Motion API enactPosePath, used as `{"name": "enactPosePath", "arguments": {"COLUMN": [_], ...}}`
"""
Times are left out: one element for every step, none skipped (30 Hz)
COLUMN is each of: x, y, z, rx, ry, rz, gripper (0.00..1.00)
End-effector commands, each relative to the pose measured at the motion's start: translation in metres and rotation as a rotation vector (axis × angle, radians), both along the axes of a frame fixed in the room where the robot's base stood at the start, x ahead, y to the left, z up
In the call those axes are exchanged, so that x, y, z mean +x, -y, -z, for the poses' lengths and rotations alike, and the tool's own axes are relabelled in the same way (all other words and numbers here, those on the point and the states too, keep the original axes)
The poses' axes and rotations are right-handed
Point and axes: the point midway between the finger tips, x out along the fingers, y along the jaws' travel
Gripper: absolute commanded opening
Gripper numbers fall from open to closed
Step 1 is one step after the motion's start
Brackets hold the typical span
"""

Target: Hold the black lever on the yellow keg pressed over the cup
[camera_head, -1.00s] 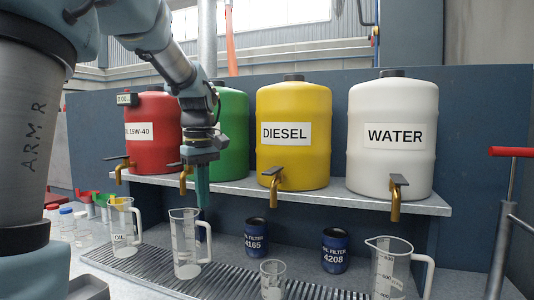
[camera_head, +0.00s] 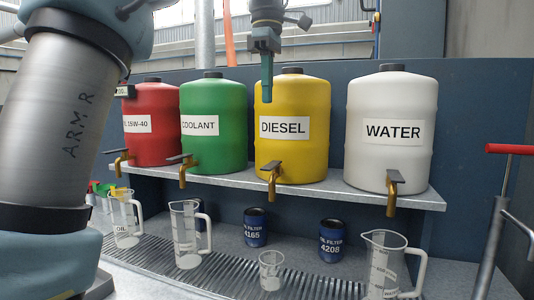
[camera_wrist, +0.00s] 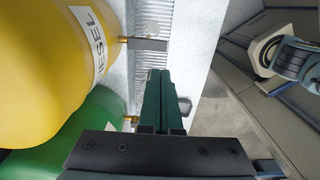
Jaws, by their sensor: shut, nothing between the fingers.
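The yellow keg (camera_head: 293,155), labelled DIESEL, stands on the shelf. Its brass tap carries a black lever (camera_head: 271,165), which also shows in the wrist view (camera_wrist: 150,45), apart from my fingers. A small clear cup (camera_head: 271,272) stands on the grating below this tap. My gripper (camera_head: 267,97) points down, shut and empty, in front of the upper part of the yellow keg, well above the lever. In the wrist view my gripper's green fingers (camera_wrist: 157,80) lie together. The cup is not clearly made out in the wrist view.
A green COOLANT keg (camera_head: 213,150) and a red keg (camera_head: 153,150) stand to the left, a white WATER keg (camera_head: 392,165) to the right. Clear jugs (camera_head: 187,235) and (camera_head: 382,270) flank the cup. Blue oil filters (camera_head: 255,228) stand behind it. A red-handled bar (camera_head: 510,150) rises at far right.

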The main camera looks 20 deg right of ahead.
Motion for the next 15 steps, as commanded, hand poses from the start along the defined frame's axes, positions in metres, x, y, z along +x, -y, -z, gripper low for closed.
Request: {"name": "enactPosePath", "arguments": {"x": [0.0, 0.0, 0.0, 0.0, 0.0, 0.0, 0.0, 0.0, 0.0, 0.0, 0.0, 0.0, 0.0, -0.001, -0.001], "y": [0.0, 0.0, 0.0, 0.0, -0.001, -0.001, -0.001, -0.001, -0.001, -0.001, -0.001, -0.001, -0.001, -0.001, -0.001], "z": [0.0, 0.0, 0.001, 0.002, 0.003, 0.006, 0.008, 0.012, 0.017, 0.022, 0.027, 0.034, 0.04, 0.047, 0.055], "rx": [0.0, 0.0, 0.0, 0.0, 0.001, 0.001, 0.0, 0.001, 0.001, 0.001, 0.001, 0.001, 0.003, 0.003, 0.002], "ry": [0.0, 0.0, 0.0, 0.0, -0.001, -0.001, 0.0, -0.001, -0.001, -0.001, -0.001, -0.001, -0.003, -0.003, -0.002], "rz": [0.0, 0.0, 0.0, 0.0, 0.0, 0.0, 0.0, 0.0, 0.0, 0.0, 0.0, 0.001, 0.001, 0.001, 0.001], "gripper": [0.0, 0.0, 0.0, 0.0, 0.0, 0.0, 0.0, 0.0, 0.0, 0.0, 0.0, 0.0, 0.0, 0.0, 0.0]}}
